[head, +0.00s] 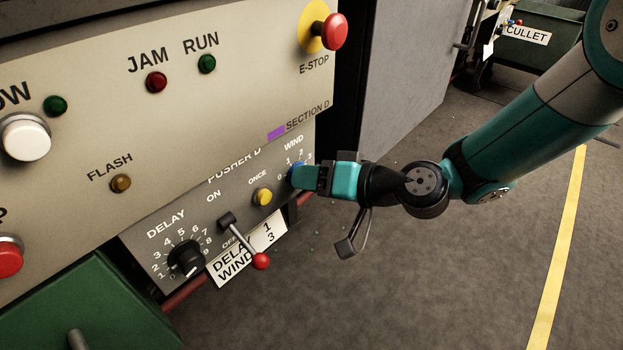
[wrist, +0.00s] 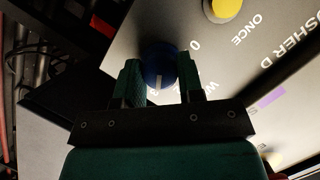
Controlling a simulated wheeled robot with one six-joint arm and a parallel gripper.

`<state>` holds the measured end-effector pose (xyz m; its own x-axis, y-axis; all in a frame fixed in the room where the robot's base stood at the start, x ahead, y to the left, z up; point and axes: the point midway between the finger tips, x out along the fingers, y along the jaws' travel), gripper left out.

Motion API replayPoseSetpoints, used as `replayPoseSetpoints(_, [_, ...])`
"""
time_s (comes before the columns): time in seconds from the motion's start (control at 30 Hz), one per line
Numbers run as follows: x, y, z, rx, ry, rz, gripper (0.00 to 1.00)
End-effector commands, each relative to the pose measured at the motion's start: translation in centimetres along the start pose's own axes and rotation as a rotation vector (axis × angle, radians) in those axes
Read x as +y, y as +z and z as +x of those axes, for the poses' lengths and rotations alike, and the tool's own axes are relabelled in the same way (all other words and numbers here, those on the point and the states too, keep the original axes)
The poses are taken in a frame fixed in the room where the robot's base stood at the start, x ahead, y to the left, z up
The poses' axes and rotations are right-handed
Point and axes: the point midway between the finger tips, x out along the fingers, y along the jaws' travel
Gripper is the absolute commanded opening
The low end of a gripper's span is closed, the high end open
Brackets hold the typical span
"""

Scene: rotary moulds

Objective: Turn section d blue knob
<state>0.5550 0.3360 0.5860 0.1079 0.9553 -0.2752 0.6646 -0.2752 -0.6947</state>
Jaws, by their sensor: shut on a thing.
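The blue knob (head: 295,175) sits at the right end of the grey Pusher D panel (head: 185,220), under the label WIND with a scale from 0 to 3. The purple mark and the label SECTION D are just above it. My gripper (head: 300,176) reaches in from the right and is shut on the knob. In the wrist view the knob (wrist: 158,72) lies between the two fingers of my gripper (wrist: 160,82), with a pale pointer line on its face. The fingers hide part of the scale, so the exact setting is hard to read.
A yellow ONCE button (head: 262,195) is just left of the knob. A red-tipped lever (head: 260,260), a black DELAY knob (head: 186,258) and a white card (head: 247,250) reading DELAY 1, WIND 3 are lower left. A red E-STOP button (head: 333,31) is above. Open floor lies right.

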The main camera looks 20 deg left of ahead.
Motion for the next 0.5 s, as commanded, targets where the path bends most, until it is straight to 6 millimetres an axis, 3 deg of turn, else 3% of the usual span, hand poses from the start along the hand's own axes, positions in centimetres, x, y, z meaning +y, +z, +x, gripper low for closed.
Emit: replayPoseSetpoints(0.5, [0.08, 0.03, -0.05, -0.001, -0.062, 0.152, 0.11])
